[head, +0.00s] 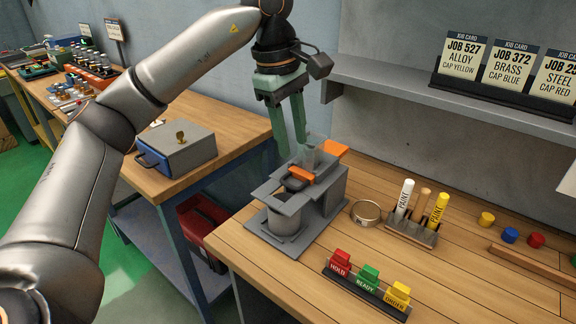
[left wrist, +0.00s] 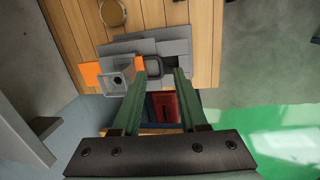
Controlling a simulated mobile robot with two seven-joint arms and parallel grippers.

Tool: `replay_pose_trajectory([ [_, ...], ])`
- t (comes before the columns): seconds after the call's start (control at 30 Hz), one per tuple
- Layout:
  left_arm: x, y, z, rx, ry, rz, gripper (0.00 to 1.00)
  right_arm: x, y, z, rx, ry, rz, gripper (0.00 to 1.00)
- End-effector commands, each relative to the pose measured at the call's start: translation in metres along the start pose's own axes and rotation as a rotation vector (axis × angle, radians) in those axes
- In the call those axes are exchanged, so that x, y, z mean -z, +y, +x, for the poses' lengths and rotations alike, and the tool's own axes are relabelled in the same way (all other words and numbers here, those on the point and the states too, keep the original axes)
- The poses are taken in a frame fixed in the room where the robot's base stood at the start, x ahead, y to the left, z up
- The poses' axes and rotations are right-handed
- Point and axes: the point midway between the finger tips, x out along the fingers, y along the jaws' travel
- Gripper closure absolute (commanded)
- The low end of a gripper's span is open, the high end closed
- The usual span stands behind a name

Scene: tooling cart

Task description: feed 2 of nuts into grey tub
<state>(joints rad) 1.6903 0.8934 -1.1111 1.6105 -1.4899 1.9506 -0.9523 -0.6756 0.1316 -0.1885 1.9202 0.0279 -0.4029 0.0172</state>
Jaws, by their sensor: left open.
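A grey feeder (head: 330,191) stands near the left end of the wooden bench, with orange parts and a small clear-walled hopper (head: 314,152) on top. The hopper also shows in the left wrist view (left wrist: 118,78). A round grey tub (head: 285,224) sits low at the feeder's front, partly covered by a grey plate. No loose nuts can be made out. My left gripper (head: 293,151) is open and empty, its green fingers pointing down above the feeder, beside the hopper. In the left wrist view its fingertips (left wrist: 160,73) are spread over the feeder. My right gripper is not in view.
Right of the feeder are a metal ring (head: 365,212), a paint-marker stand (head: 412,232) and a row of HOLD, READY and ORDER blocks (head: 368,290). Colored caps (head: 510,235) lie farther right. A shelf (head: 430,105) overhangs the back. The bench front right is clear.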

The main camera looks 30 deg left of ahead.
Motion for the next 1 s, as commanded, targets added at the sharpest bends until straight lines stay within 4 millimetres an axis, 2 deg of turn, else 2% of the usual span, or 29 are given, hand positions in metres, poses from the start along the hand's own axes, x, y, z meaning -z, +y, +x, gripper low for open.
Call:
replay_pose_trajectory([
  [0.03,0.010,-0.002,-0.008,-0.008,0.036,-0.007,0.58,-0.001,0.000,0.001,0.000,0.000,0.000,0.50],
  [0.13,0.020,-0.004,-0.015,-0.010,0.074,-0.013,0.58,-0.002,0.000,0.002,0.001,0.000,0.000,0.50],
  [0.27,0.024,-0.005,-0.007,-0.007,0.084,-0.015,0.58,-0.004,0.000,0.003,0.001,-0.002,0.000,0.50],
  [0.47,0.026,-0.005,0.029,-0.004,0.082,-0.015,0.58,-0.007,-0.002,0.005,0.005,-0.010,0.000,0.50],
  [0.7,0.029,-0.005,0.076,-0.006,0.080,-0.014,0.58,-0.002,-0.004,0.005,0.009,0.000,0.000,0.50],
  [0.83,0.030,-0.004,0.094,-0.006,0.079,-0.014,0.58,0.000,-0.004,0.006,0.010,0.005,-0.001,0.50],
  [1.0,0.031,-0.004,0.106,-0.009,0.079,-0.014,0.58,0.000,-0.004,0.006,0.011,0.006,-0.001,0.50],
])
